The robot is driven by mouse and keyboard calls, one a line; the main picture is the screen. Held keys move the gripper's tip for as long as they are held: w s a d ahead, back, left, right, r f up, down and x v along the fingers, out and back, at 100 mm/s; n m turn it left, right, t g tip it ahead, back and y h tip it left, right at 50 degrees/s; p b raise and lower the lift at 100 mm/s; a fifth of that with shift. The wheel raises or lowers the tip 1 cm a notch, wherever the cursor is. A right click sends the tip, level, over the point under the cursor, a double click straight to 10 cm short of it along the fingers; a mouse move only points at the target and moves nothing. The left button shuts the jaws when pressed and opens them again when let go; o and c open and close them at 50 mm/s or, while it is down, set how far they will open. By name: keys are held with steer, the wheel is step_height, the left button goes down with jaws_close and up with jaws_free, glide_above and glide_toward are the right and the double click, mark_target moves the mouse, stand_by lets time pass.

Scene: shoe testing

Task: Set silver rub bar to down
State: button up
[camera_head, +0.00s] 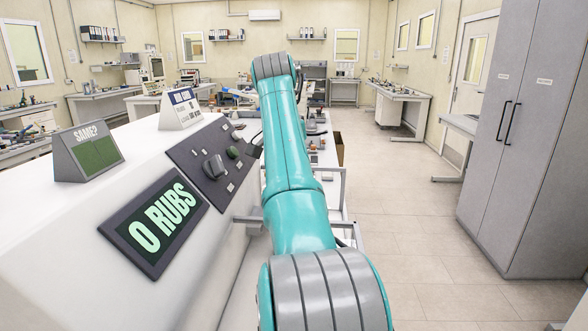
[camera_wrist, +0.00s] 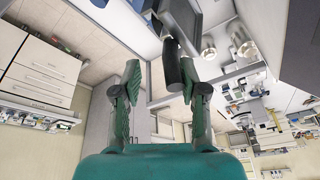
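In the wrist view my gripper (camera_wrist: 160,76) is open, its two green ribbed fingers spread apart. A dark cylindrical handle (camera_wrist: 173,65) shows between the fingertips, nearer the right finger. I cannot tell whether it touches that finger. A grey metal bar (camera_wrist: 238,74) runs to the right of the right finger, with silvery round parts above it. I cannot tell for sure which of these belongs to the silver rub bar.
The machine carries a display reading "0 RUBS" (camera_head: 153,228), a dark control panel (camera_head: 215,160) with a knob, a "SAME?" sign (camera_head: 88,150) and another small sign (camera_head: 181,108). A grey cabinet (camera_head: 530,130) stands at the right. The floor (camera_head: 410,220) between is clear.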

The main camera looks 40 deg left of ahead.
steer(key=shift+r, duration=0.1)
steer(key=v, duration=0.7)
steer(key=shift+r, duration=0.1)
stand_by(0.4)
